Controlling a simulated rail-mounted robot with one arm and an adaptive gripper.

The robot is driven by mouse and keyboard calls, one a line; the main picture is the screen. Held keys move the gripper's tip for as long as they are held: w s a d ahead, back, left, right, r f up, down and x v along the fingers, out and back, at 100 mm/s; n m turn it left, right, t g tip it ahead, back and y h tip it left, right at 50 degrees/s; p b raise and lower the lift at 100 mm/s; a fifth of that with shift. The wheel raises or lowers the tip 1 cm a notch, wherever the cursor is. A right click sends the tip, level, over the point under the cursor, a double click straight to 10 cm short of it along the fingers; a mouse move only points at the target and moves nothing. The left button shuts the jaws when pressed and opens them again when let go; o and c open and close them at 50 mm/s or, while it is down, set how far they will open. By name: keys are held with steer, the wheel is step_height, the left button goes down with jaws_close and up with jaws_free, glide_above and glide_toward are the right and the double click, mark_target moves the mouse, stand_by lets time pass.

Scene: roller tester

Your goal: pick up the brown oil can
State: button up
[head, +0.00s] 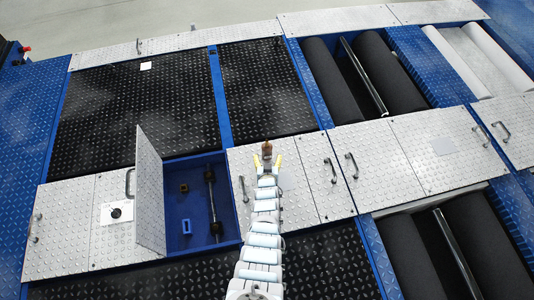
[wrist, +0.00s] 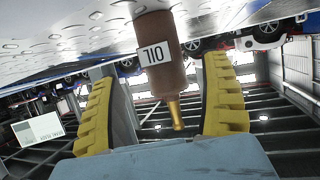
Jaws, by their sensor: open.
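The brown oil can (head: 267,148) stands on a silver diamond-plate panel at the middle of the head view. In the wrist view, which is upside down, the can (wrist: 165,75) shows its white OIL label and a brass-coloured spout pointing down the picture. My gripper (head: 266,161) is open, its yellow fingers just on the near side of the can. In the wrist view my gripper (wrist: 160,70) has one finger on each side of the can, with gaps visible. No contact shows, and I cannot tell how far the can is between the fingers.
Left of my arm, an open blue compartment (head: 199,233) holds a rod and small parts, with its lid (head: 149,190) standing up. Handles (head: 332,171) rise from the panels on the right. Dark rollers (head: 335,80) lie beyond. Black plates (head: 262,90) behind the can are clear.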

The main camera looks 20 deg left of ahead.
mark_target(267, 155)
steer(key=b+x, duration=0.3)
steer(key=x, duration=0.1)
steer(key=shift+a+f+b, duration=0.1)
steer(key=shift+a+b, duration=0.1)
steer(key=shift+b, duration=0.15)
steer(key=shift+w+a, duration=0.1)
steer(key=shift+w, duration=0.15)
steer(key=c, duration=1.4)
